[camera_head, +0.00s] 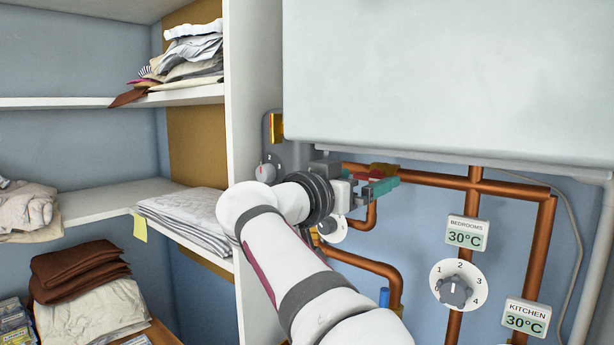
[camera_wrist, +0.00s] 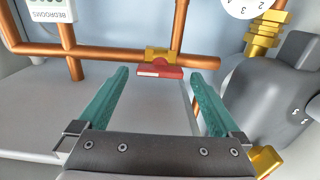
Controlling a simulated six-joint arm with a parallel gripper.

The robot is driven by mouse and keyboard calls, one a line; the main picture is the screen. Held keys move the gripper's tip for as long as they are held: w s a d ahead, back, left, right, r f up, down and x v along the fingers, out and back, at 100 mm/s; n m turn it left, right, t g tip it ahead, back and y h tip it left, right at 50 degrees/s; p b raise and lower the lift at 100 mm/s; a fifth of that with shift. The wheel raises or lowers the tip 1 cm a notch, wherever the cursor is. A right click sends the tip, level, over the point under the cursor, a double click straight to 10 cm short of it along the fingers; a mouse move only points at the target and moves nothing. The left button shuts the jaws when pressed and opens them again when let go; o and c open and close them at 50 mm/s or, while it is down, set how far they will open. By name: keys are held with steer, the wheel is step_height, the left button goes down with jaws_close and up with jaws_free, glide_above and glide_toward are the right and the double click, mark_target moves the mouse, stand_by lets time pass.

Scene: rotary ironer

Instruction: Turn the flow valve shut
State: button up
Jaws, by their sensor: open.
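The flow valve is a brass body (camera_wrist: 157,55) with a red lever (camera_wrist: 160,71) on a copper pipe. In the wrist view the lever lies roughly along the pipe. In the head view the brass valve (camera_head: 384,169) shows just behind my gripper (camera_head: 380,184), which hides part of the lever. My gripper has teal fingers, and they are open and empty. In the wrist view the lever appears between the fingertips (camera_wrist: 160,75) with space on both sides. I cannot tell whether it is deep between them or just beyond them.
A large white box (camera_head: 440,80) hangs above the pipes. Copper pipes (camera_head: 475,215) run right and below, with a numbered dial (camera_head: 457,285) and BEDROOMS display (camera_head: 467,232). A grey housing (camera_wrist: 275,90) stands close at right in the wrist view. Shelves with folded cloths (camera_head: 185,215) are left.

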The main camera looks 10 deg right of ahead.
steer(key=shift+x, duration=1.5)
steer(key=c, duration=1.3)
